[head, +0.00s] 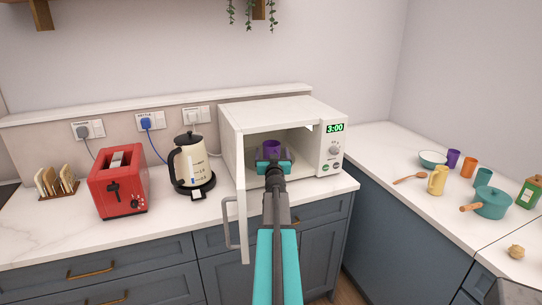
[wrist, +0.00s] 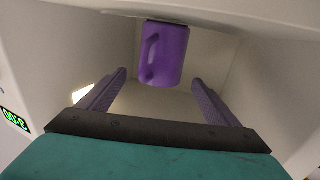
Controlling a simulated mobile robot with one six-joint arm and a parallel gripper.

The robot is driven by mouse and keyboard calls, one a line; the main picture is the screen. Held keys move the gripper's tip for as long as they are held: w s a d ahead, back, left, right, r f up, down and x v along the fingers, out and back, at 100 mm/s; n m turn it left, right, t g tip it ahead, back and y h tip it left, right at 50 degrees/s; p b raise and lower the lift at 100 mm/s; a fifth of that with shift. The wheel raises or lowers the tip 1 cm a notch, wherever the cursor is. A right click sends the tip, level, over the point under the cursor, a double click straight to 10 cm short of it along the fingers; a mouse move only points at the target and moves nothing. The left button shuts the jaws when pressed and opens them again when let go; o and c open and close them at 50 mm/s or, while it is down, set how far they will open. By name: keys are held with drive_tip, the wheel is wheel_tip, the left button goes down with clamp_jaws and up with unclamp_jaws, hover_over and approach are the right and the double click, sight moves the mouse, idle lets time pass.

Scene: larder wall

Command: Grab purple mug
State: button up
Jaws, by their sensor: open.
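A purple mug (head: 272,148) is inside the open microwave (head: 229,160), seen just past my gripper in the head view. In the wrist view the purple mug (wrist: 165,54) shows near the top middle, its handle on the left. My gripper (wrist: 162,85) is open, its two purple-padded fingers apart and nothing between them. The mug lies beyond the fingertips, roughly centred on the gap. In the head view my gripper (head: 272,158) is at the microwave opening and hides the lower part of the mug. A second purple cup (head: 453,158) stands on the right counter.
The microwave door (head: 242,215) hangs open toward me, left of my arm. A kettle (head: 190,163) and a red toaster (head: 119,181) stand left of the microwave. A teal pot (head: 491,203), a yellow mug (head: 437,181) and other cups stand on the right counter.

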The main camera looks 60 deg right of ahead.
sight(272, 145)
drive_tip(key=shift+w+d, duration=0.3)
drive_tip(key=shift+d, duration=0.15)
drive_tip(key=shift+w+d, duration=0.1)
drive_tip(key=shift+x, duration=2.5)
drive_tip(key=c, duration=1.6)
drive_tip(key=shift+o, duration=0.2)
drive_tip(key=shift+r+p, duration=0.35)
drive_tip(key=shift+r, duration=0.05)
